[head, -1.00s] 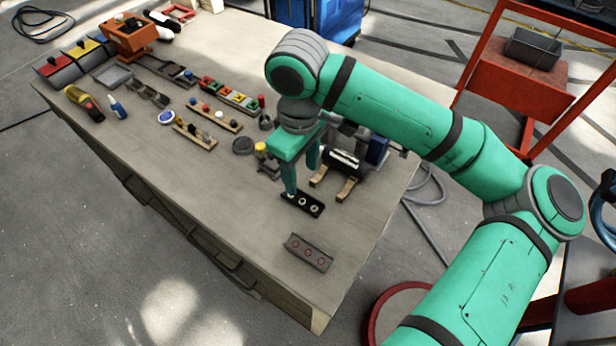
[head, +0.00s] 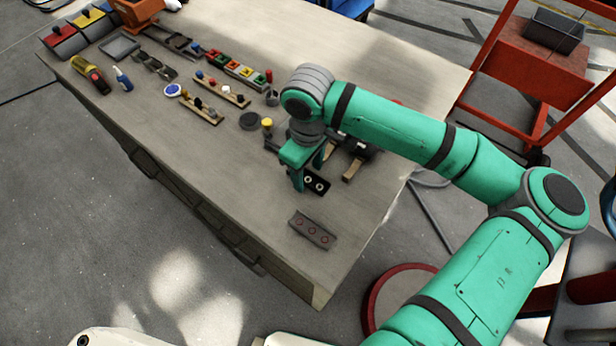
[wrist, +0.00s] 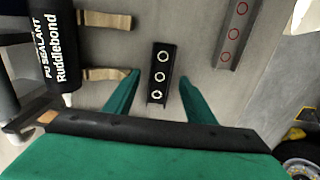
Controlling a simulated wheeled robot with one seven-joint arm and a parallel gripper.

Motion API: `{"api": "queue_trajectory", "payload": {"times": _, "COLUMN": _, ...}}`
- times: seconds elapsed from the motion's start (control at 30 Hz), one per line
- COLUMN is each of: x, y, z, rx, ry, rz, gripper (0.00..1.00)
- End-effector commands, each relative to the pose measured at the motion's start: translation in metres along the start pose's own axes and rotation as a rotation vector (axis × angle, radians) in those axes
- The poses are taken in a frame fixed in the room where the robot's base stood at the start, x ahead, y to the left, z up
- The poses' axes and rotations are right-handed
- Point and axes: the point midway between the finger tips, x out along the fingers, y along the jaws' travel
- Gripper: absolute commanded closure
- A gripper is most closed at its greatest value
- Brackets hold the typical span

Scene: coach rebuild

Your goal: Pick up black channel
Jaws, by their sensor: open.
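The black channel (wrist: 162,73) is a short dark bar with several white-ringed holes, lying on the workbench. In the wrist view it lies between my gripper's two green fingers (wrist: 160,92), with a gap on each side. In the head view the black channel (head: 316,184) shows beside the fingers of my gripper (head: 310,178), partly covered by them. My gripper is open and points down over it, holding nothing. I cannot tell how far the fingertips are above the bench.
A grey channel with red-ringed holes (head: 312,230) lies nearer the bench's front corner; it also shows in the wrist view (wrist: 237,30). A black sealant tube (wrist: 62,45) rests by wooden supports (wrist: 105,74). Bare bench (head: 200,150) lies left of my gripper.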

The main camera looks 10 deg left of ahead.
Motion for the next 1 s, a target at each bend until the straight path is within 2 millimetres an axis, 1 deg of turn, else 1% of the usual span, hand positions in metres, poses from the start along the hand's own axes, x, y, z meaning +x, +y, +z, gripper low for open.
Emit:
{"api": "queue_trajectory", "payload": {"times": 0.1, "x": 0.005, "y": 0.0, "z": 0.0, "rx": 0.0, "ry": 0.001, "rz": 0.0, "gripper": 0.5}}
{"api": "queue_trajectory", "payload": {"times": 0.3, "x": 0.005, "y": 0.0, "z": 0.0, "rx": 0.0, "ry": 0.001, "rz": 0.0, "gripper": 0.5}}
{"api": "queue_trajectory", "payload": {"times": 0.37, "x": 0.005, "y": 0.0, "z": 0.0, "rx": 0.0, "ry": 0.001, "rz": 0.0, "gripper": 0.64}}
{"api": "queue_trajectory", "payload": {"times": 0.4, "x": 0.005, "y": 0.0, "z": 0.0, "rx": 0.0, "ry": 0.001, "rz": 0.0, "gripper": 0.74}}
{"api": "queue_trajectory", "payload": {"times": 0.5, "x": 0.005, "y": 0.0, "z": 0.0, "rx": 0.0, "ry": 0.001, "rz": 0.0, "gripper": 0.94}}
{"api": "queue_trajectory", "payload": {"times": 0.83, "x": 0.004, "y": 0.0, "z": 0.0, "rx": 0.0, "ry": 0.001, "rz": 0.0, "gripper": 0.94}}
{"api": "queue_trajectory", "payload": {"times": 1.0, "x": -0.007, "y": 0.0, "z": -0.001, "rx": -0.001, "ry": 0.001, "rz": 0.001, "gripper": 0.94}}
